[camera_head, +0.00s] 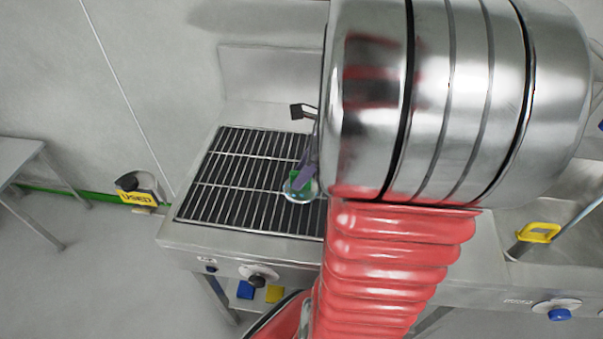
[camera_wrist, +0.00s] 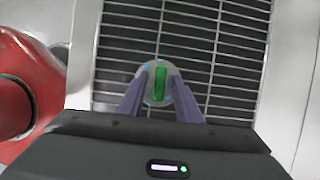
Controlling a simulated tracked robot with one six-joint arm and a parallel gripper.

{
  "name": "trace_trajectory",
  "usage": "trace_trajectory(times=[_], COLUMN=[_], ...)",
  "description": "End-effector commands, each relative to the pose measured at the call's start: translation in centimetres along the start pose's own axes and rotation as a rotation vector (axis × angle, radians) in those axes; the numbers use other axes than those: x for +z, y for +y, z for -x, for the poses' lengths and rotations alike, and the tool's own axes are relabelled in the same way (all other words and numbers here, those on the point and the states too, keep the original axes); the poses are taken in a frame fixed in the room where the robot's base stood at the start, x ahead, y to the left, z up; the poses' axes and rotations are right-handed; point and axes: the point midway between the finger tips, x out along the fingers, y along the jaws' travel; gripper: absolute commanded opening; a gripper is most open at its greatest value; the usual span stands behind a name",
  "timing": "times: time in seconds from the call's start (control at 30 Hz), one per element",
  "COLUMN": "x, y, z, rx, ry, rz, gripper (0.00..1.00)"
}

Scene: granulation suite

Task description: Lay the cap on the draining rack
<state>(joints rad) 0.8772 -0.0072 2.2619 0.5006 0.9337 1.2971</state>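The cap (camera_head: 301,192) is a pale round disc with a green raised grip. In the head view it is over the near right part of the draining rack (camera_head: 222,190), a dark tray under a metal grid; it looks low against the bars, but I cannot tell contact for sure. In the wrist view the cap (camera_wrist: 147,87) shows flat side toward me over the rack (camera_wrist: 110,62). My gripper (camera_wrist: 160,85) has purple fingers on either side of the green grip, with narrow gaps showing; it looks open. In the head view my arm hides part of the gripper (camera_head: 309,165).
A steel counter (camera_head: 195,240) surrounds the rack, with a raised back panel (camera_head: 275,85). A yellow handle (camera_head: 538,232) is at the right by a sink. The rack's left part is clear.

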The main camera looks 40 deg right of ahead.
Motion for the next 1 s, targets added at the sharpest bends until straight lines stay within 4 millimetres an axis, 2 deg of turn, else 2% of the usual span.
trace_trajectory(times=[0.6, 0.77, 1.0], x=[0.0, 0.0, 0.0], y=[-0.1, 0.0, 0.0], z=[9.8, 11.0, 11.1], rx=[-0.004, -0.002, 0.000], ry=[0.000, 0.001, 0.001], rz=[-0.001, 0.000, 0.000], gripper=[0.31, 0.31, 0.31])
